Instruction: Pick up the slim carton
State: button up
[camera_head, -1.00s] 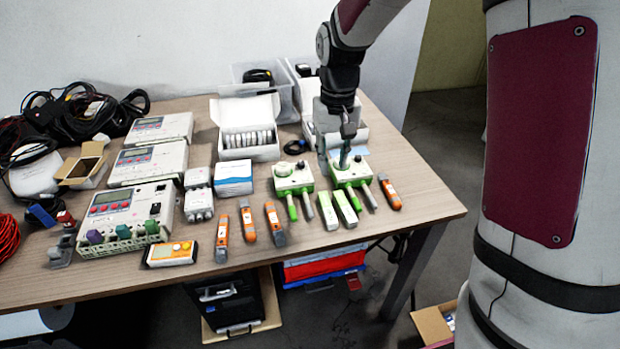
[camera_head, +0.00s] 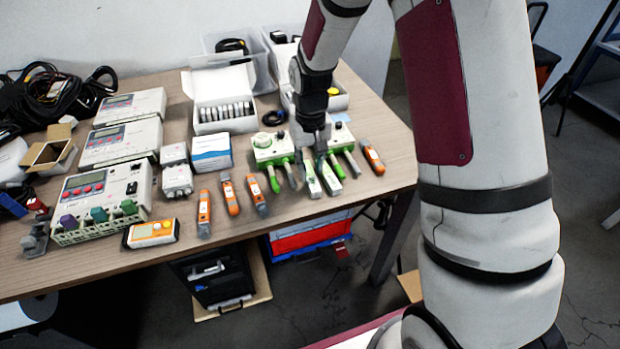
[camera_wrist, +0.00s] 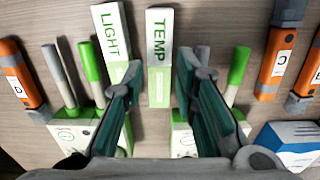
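Two slim white-and-green cartons lie side by side on the table. In the wrist view one is marked TEMP (camera_wrist: 159,50) and the other LIGHT (camera_wrist: 113,40); the head view shows them as one carton (camera_head: 329,181) beside another carton (camera_head: 311,181). My gripper (camera_wrist: 159,70) is open and points down at their near-device ends. Its fingers appear on either side of the TEMP carton, with the left finger overlapping the edge of LIGHT. I cannot tell whether they touch either carton. The head view shows my gripper (camera_head: 318,152) low over the cartons, hiding their far ends.
Two green-and-white devices, a left one (camera_head: 270,147) and a right one (camera_head: 343,138), stand close by with their probes. Orange testers (camera_head: 372,157) lie on both sides. A blue-and-white box (camera_head: 211,155) is to the left. The table's front edge is near the cartons.

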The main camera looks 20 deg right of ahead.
aim_at(311, 177)
notch_tip(311, 177, down, 3)
jog(key=shift+f, duration=0.2)
grip_shut()
jog(key=shift+r, duration=0.1)
